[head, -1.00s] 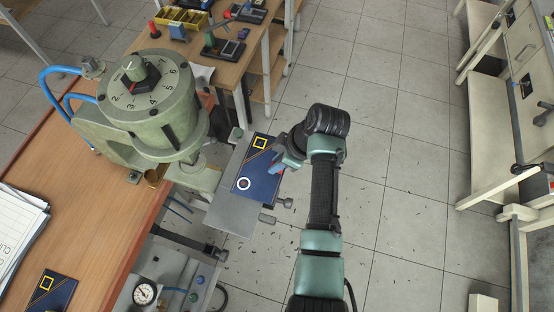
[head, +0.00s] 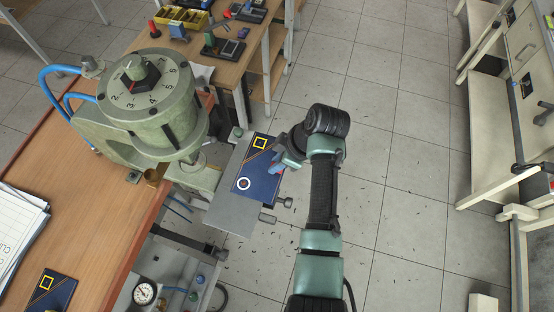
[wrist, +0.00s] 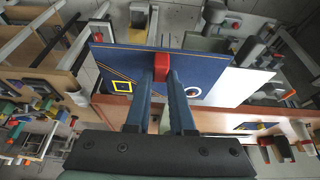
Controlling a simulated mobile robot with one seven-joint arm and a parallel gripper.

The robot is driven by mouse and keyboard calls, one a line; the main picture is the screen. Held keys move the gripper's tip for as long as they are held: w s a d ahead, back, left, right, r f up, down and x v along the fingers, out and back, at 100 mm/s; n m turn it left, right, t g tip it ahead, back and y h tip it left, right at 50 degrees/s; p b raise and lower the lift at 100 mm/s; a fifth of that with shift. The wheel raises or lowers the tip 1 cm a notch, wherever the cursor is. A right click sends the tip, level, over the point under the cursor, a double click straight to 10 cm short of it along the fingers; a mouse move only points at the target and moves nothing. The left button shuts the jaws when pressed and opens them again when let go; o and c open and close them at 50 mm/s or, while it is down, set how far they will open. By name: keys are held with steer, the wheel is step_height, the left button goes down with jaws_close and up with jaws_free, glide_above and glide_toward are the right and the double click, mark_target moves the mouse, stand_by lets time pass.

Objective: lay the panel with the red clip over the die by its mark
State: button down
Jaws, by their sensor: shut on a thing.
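A dark blue panel (head: 256,172) bears a yellow square and a white ring. It overlaps the grey plate (head: 234,212) beside the press in the head view; I cannot tell whether it touches the plate. My gripper (head: 281,166) is at the panel's right edge. In the wrist view my gripper (wrist: 165,72) is shut on the red clip (wrist: 161,67) at the panel's edge. The blue panel (wrist: 190,77) shows there with its yellow square at left and white ring at right. The die and its mark cannot be made out.
The green press (head: 155,105) with a numbered dial stands left of the panel. Another dark panel with a yellow square (head: 47,291) and papers (head: 20,235) lie on the wooden bench (head: 95,225). A bench with small fixtures is behind. Open floor lies to the right.

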steer(key=shift+f, duration=0.2)
steer(key=c, duration=0.7)
jaws_free()
steer(key=shift+r, duration=0.1)
steer(key=b+v, duration=0.1)
steer(key=v, duration=1.2)
steer(key=shift+a, duration=0.1)
